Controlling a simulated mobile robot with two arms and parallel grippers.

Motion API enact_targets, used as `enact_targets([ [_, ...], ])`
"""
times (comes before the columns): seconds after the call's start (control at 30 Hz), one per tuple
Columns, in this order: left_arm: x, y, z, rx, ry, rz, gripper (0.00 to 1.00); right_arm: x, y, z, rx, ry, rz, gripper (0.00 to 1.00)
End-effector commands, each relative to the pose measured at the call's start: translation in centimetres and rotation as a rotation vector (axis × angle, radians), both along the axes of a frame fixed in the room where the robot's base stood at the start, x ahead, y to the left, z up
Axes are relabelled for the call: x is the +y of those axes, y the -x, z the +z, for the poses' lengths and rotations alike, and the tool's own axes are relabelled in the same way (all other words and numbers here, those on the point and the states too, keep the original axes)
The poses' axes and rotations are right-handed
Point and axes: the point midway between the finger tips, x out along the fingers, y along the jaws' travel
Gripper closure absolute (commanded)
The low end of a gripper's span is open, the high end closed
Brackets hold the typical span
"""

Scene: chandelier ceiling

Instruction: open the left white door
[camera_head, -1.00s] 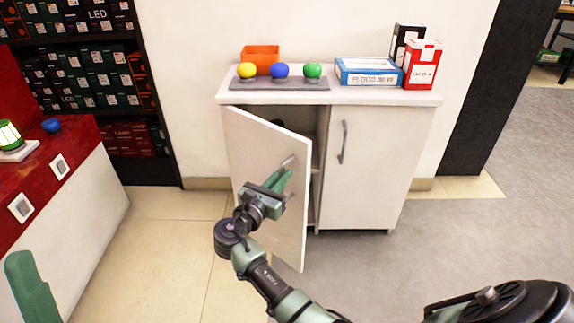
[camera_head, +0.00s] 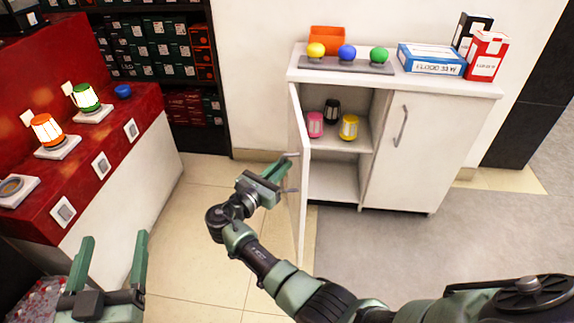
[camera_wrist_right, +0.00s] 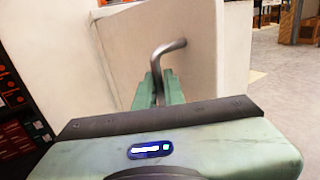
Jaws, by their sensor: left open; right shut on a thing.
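The left white door (camera_head: 301,215) of the white cabinet stands swung well open, seen nearly edge-on in the head view. My right gripper (camera_head: 278,172) is at the door's handle. In the right wrist view its fingers (camera_wrist_right: 159,92) are closed around the metal handle (camera_wrist_right: 168,48), with the door panel (camera_wrist_right: 200,55) behind. The right white door (camera_head: 415,150) is closed, with its own handle (camera_head: 401,127). My left gripper (camera_head: 112,262) is open and empty at the lower left, away from the cabinet.
Inside the cabinet are a pink lantern (camera_head: 315,124), a black one (camera_head: 332,110) and a yellow one (camera_head: 349,127). Its top holds coloured balls, boxes and an orange bin (camera_head: 327,39). A red-topped counter (camera_head: 80,150) stands left. Floor (camera_head: 195,220) between is clear.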

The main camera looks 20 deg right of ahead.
Motion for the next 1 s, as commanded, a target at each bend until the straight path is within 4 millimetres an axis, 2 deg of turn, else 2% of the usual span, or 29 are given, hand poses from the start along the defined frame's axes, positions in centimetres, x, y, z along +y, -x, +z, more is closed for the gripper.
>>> enact_targets([
  [0.47, 0.04, 0.00, -0.25, 0.014, -0.003, 0.001, 0.25, 0.05, -0.22, -0.03, 0.002, 0.000, 0.002, 1.00],
  [0.5, 0.03, 0.01, -0.24, 0.013, -0.003, 0.001, 0.25, 0.04, -0.22, -0.02, 0.002, -0.001, 0.001, 0.85],
  [0.57, 0.03, 0.01, -0.23, 0.013, -0.003, 0.001, 0.25, 0.03, -0.20, -0.02, 0.001, 0.000, 0.001, 0.68],
  [0.93, 0.03, 0.00, -0.16, 0.015, -0.003, 0.001, 0.25, 0.10, -0.16, 0.18, 0.001, -0.001, 0.001, 0.68],
  [1.0, 0.13, 0.01, -0.73, 0.045, -0.012, 0.002, 0.25, 0.10, -0.17, 0.53, -0.001, -0.001, 0.001, 0.68],
])
